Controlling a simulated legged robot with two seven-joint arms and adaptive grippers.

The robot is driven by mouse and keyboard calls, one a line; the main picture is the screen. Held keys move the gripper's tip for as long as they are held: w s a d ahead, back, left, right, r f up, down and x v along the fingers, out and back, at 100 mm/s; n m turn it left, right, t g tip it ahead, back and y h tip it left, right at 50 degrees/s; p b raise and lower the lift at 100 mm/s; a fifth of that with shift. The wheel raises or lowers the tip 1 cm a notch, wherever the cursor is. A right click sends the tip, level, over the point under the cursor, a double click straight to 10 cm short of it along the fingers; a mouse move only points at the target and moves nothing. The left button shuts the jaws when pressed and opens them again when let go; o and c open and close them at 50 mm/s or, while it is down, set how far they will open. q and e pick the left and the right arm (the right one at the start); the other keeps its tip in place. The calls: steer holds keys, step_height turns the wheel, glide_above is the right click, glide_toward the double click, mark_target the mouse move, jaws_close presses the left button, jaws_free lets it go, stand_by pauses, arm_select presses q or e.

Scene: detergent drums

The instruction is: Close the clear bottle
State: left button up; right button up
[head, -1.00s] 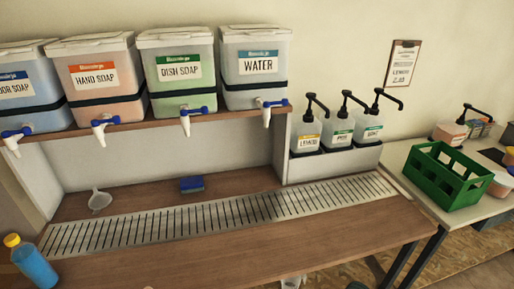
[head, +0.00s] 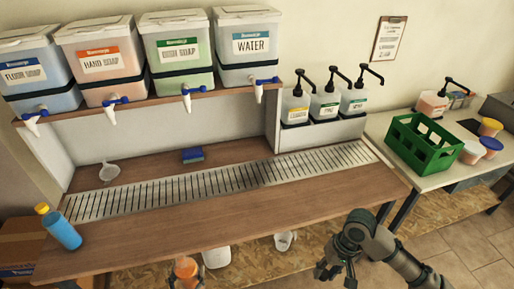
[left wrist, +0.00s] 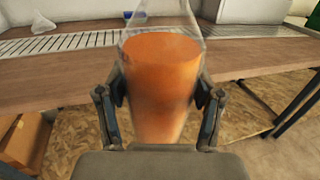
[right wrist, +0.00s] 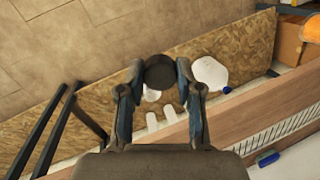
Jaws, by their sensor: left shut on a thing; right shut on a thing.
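The clear bottle (left wrist: 160,75) with orange liquid stands roughly upright between the fingers of my left gripper (left wrist: 160,92), which is shut on it. Its upper end is cut off in the left wrist view. The bottle shows partly at the bottom edge of the head view (head: 187,268), in front of the bench; the left fingers there are hardly visible. My right gripper (head: 335,268) is to the right of the bottle, apart from it. In the right wrist view the right gripper (right wrist: 159,92) is shut on a dark round cap (right wrist: 159,72).
A wooden bench (head: 240,215) with a metal drain grate (head: 225,182) lies behind the bottle. A blue bottle with a yellow cap (head: 62,230) stands at its left end. White containers (head: 216,256) sit below the bench. A green crate (head: 422,143) stands on the right table.

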mark_target(180, 257)
arm_select(q)
steer(key=r+p, duration=1)
steer(key=shift+s+r+p, duration=0.3)
steer(key=shift+r+p, duration=0.35)
steer(key=shift+p, duration=0.7)
steer(key=shift+f, duration=0.15)
steer(key=shift+d, duration=0.1)
steer(key=s+d+r+m+g+h, duration=0.1)
steer(key=d+m+g+h, duration=0.3)
steer(key=d+m+h, duration=0.4)
steer(key=shift+s+d+g+h, duration=0.3)
steer(key=shift+d+h, duration=1.5)
steer(key=shift+d, duration=1.4)
